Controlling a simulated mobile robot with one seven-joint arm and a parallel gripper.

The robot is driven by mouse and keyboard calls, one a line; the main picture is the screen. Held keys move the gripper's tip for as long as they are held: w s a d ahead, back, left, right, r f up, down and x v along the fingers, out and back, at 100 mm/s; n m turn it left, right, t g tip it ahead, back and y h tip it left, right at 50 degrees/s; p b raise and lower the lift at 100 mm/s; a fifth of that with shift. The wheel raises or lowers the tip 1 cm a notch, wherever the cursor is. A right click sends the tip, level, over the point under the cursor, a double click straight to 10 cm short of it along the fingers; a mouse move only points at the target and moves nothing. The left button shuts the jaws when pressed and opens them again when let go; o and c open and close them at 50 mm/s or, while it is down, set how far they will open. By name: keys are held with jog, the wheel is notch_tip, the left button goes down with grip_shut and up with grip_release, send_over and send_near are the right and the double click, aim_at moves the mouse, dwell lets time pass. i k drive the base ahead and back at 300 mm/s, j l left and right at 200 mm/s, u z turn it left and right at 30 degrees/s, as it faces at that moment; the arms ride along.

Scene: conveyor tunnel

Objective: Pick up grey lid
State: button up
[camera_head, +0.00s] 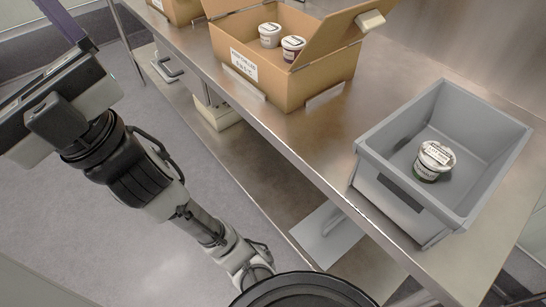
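A small tub (429,170) stands inside a grey bin (484,91) on the right of the metal table. Its pale, white-to-grey lid (437,154) carries a printed label; I cannot tell its exact colour. Two more tubs stand in an open cardboard box, a left one (270,41) with a pale lid and a right one (292,50) with a darker rim. No separate loose lid shows. My gripper (60,102) is at the far left, over the floor, well away from the bin and box. Its fingertips cannot be made out clearly.
The cardboard box (247,85) has raised flaps, one leaning toward the bin. Another box (180,10) is cut off at the top edge. The metal table (330,125) is bare between box and bin. A metal wall (470,40) stands behind.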

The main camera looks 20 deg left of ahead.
aim_at(335, 225)
jog(key=k, duration=0.45)
jog(key=k+l+z, duration=0.15)
jog(key=k, duration=0.3)
jog(key=i+z, duration=0.2)
jog(key=z, duration=0.15)
jog(key=i+z, duration=0.2)
jog(key=z, duration=0.15)
jog(key=i+j, duration=0.2)
jog(key=i, duration=0.2)
jog(key=i+j, duration=0.25)
jog(key=i, duration=0.15)
